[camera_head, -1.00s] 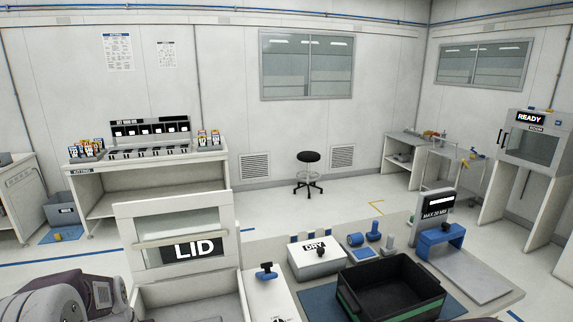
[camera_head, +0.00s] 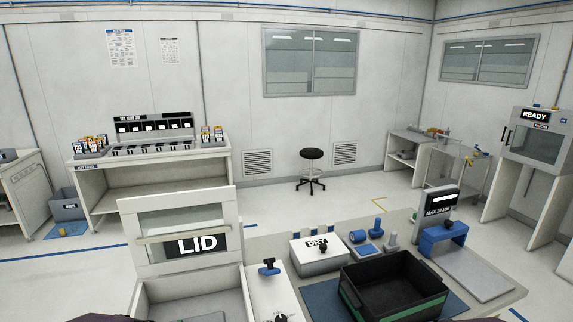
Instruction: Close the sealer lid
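The sealer lid (camera_head: 187,228) stands raised, nearly upright, at the front left, with a clear window, a pale handle bar across it and a black LID label (camera_head: 197,244). Below it is the open sealer body (camera_head: 200,306), a pale box cut off by the bottom edge of the picture. Neither of my grippers is in view.
Right of the sealer are a panel with a blue-topped knob (camera_head: 269,267), a white DRY box (camera_head: 318,256) and a black bin (camera_head: 394,288). A blue-clamped fixture (camera_head: 443,237) stands further right. A kitting bench (camera_head: 150,180) and a stool (camera_head: 311,170) stand behind. The floor between is clear.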

